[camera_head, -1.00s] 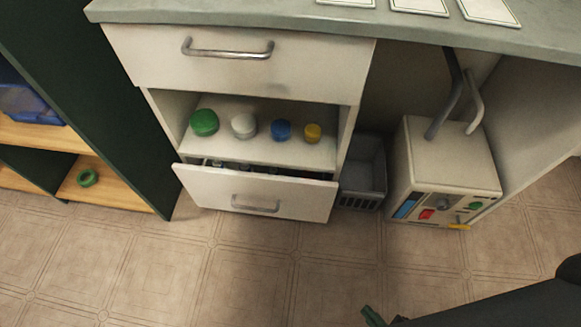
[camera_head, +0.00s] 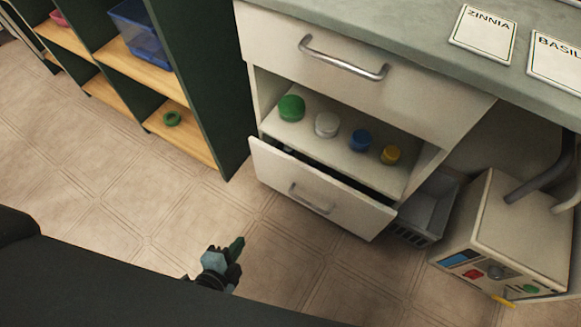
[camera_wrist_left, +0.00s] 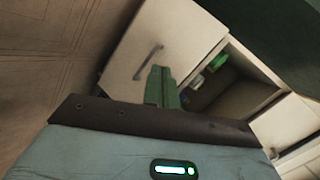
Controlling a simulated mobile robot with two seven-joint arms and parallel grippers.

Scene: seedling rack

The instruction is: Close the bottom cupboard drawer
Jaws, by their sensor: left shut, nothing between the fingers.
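The bottom cupboard drawer (camera_head: 320,190) has a white front with a grey bar handle (camera_head: 311,199). It stands partly pulled out, with a dark gap along its top edge. My left gripper (camera_head: 237,244) is shut and empty, low over the floor in front of and to the left of the drawer, apart from it. In the left wrist view the shut green fingers (camera_wrist_left: 161,70) point toward the drawer front (camera_wrist_left: 180,38), and the handle (camera_wrist_left: 148,62) shows just left of them. My right gripper is not in view.
Above the drawer is an open shelf with green (camera_head: 291,108), white, blue and yellow round items. The top drawer (camera_head: 350,80) is shut. A grey crate (camera_head: 430,205) and a white box machine (camera_head: 515,235) stand at right. A green shelf unit (camera_head: 205,80) stands at left.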

